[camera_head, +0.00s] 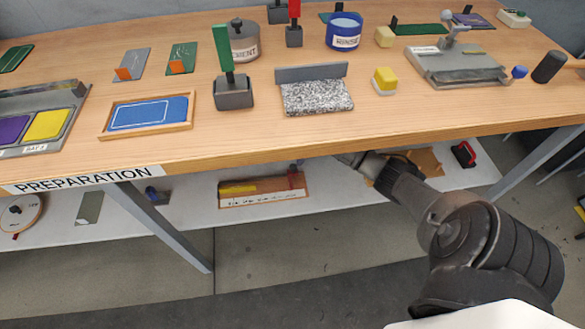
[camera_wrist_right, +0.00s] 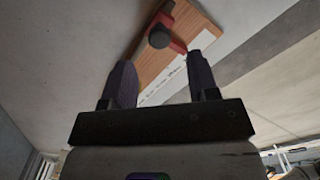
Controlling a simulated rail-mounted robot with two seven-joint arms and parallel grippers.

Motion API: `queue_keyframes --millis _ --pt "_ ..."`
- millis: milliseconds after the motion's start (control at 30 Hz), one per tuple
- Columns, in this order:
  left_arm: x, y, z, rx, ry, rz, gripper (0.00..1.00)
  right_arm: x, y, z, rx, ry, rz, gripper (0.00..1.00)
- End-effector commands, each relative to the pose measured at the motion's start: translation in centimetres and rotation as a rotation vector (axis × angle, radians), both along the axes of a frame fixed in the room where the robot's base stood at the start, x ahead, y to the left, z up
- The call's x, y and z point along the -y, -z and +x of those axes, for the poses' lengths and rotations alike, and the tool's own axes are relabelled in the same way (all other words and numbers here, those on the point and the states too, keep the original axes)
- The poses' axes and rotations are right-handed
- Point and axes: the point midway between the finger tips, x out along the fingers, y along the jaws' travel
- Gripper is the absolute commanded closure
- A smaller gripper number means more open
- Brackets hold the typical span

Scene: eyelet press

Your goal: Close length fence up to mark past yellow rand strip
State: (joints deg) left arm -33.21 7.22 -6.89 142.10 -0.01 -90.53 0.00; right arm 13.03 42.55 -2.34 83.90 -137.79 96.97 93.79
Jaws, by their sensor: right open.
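The wooden length board (camera_head: 262,183) lies on the lower shelf under the table. The yellow rand strip (camera_head: 238,188) lies along its left part. The red length fence (camera_head: 293,177) stands near its right end, apart from the strip. A white marked scale (camera_head: 262,200) runs along the board's front. In the right wrist view, the red fence (camera_wrist_right: 174,45) carries a dark round knob (camera_wrist_right: 159,38), and the scale also shows. My right gripper (camera_wrist_right: 160,60) is open and empty, its fingers spread below the knob. My left gripper is not in view.
The table (camera_head: 330,148) overhangs the lower shelf (camera_head: 345,187). A brown piece (camera_head: 425,160) and a red-and-black item (camera_head: 464,154) lie right of the board. A slanted table leg (camera_head: 165,228) stands to its left.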

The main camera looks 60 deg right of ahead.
Motion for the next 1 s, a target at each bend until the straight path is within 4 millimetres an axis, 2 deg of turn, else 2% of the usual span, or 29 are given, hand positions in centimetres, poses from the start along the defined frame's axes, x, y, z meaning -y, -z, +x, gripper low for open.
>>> queue_keyframes --millis 33,100,400,833,1000 --pt "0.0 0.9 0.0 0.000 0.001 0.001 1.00 -0.1 1.4 0.0 -0.001 0.001 0.002 0.46" --pt "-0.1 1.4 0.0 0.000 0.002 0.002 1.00 0.0 2.4 0.0 -0.001 0.000 0.001 0.46" --pt "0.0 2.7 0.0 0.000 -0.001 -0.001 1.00 0.0 5.1 0.0 0.000 -0.002 0.000 0.46" --pt "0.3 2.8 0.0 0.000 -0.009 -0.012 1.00 0.0 5.5 0.0 0.000 -0.002 0.000 0.46" --pt "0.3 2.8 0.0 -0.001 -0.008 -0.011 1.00 0.0 5.5 0.0 0.000 -0.002 0.001 0.62"
